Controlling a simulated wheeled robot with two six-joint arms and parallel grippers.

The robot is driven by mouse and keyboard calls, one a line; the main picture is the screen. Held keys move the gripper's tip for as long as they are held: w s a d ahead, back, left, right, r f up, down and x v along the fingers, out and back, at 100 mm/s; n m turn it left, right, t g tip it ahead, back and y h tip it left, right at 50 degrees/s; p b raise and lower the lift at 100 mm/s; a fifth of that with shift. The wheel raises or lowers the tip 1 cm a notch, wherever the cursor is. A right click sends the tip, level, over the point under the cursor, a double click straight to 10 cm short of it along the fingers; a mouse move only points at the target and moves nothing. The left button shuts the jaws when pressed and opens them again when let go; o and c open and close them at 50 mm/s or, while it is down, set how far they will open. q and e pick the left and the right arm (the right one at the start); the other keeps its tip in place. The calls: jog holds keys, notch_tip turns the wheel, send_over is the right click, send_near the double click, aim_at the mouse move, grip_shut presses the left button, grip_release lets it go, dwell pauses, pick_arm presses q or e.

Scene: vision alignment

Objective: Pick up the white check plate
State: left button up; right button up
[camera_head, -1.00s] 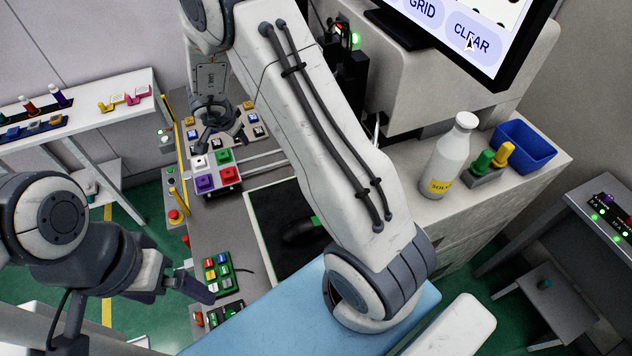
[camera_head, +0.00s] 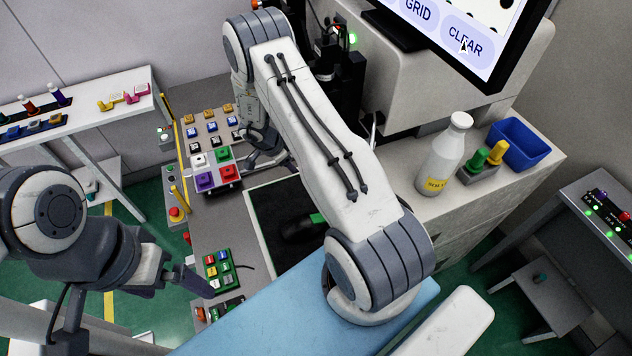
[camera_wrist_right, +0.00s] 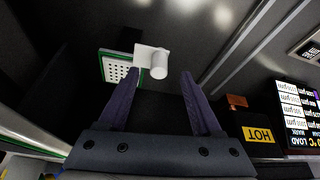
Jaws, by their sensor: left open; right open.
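In the right wrist view, a small white plate with a round white knob (camera_wrist_right: 158,66) lies ahead of my right gripper (camera_wrist_right: 160,82). It overlaps a white panel with black dots and a green edge (camera_wrist_right: 118,70). My right gripper is open, its dark fingers apart with nothing between them and the knob beyond the tips. In the head view my right gripper (camera_head: 262,156) is partly hidden by its arm, right of a group of coloured blocks that includes a white one (camera_head: 198,160). I cannot tell which white piece is the check plate. My left gripper (camera_head: 188,279) is open and empty.
A button box (camera_head: 217,270) sits near my left gripper. A dark mat (camera_head: 265,225) lies below my right arm. A white bottle (camera_head: 443,158) and blue bin (camera_head: 520,145) stand on the right counter. A HOT label (camera_wrist_right: 258,134) shows at the wrist view's right.

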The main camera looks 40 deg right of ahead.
jog(key=x, duration=0.3)
jog(key=shift+s+d+f, duration=0.1)
jog(key=shift+c, duration=0.3)
jog(key=c, duration=1)
